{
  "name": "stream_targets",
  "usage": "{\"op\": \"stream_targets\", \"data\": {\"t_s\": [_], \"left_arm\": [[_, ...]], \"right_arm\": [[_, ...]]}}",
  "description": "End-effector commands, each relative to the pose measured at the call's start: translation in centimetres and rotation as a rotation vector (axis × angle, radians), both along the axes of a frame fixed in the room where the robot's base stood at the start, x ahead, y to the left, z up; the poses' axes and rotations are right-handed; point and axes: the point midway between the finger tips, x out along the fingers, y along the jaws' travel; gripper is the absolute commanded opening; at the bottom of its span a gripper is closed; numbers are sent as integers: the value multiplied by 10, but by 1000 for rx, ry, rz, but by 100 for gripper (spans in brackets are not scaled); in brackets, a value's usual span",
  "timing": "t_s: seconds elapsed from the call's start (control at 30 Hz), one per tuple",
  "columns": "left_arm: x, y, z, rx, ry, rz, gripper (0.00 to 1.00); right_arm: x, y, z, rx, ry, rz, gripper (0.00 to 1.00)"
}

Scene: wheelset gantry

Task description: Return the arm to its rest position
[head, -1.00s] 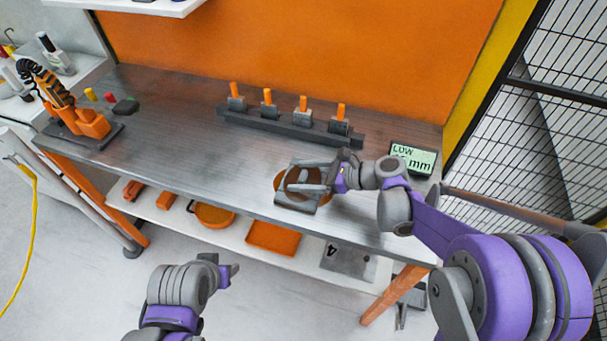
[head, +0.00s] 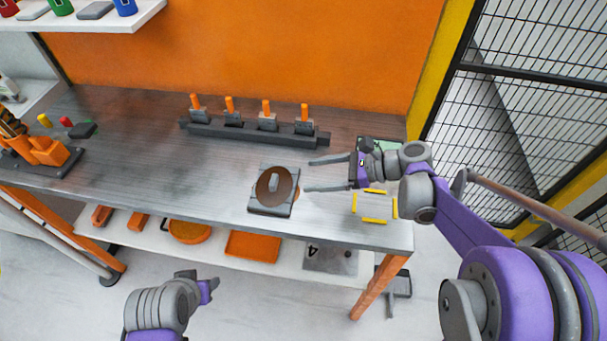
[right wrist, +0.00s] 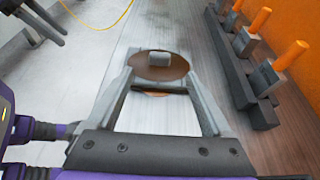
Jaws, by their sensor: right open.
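My right gripper (head: 310,175) is open and empty above the metal bench, to the right of a grey block with a brown disc (head: 274,187) on it. The two are apart. In the right wrist view the open fingers of my right gripper (right wrist: 157,80) point toward the brown disc (right wrist: 160,65), which has a small grey knob on top. My left gripper (head: 197,284) is low at the front of the bench, over the floor; I cannot tell whether its jaws are open.
A dark rack (head: 255,133) with several orange-handled pieces stands at the back of the bench. Yellow corner marks (head: 374,221) lie on the bench's right end. A lower shelf holds orange trays (head: 252,246). Mesh fencing (head: 535,100) stands right.

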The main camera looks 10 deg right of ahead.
Motion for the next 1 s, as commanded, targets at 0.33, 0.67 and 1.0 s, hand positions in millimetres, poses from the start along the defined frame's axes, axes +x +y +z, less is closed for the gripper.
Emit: {"op": "stream_targets", "data": {"t_s": [0.33,0.67,1.0], "left_arm": [[0,0,0,0,0,0,50],[0,0,1,0,-1,0,50],[4,0,14,0,-7,0,50]], "right_arm": [[-1,-2,1,0,0,0,84],[-8,2,0,-55,-36,19,84],[-107,-3,-29,-770,-533,450,84]]}}
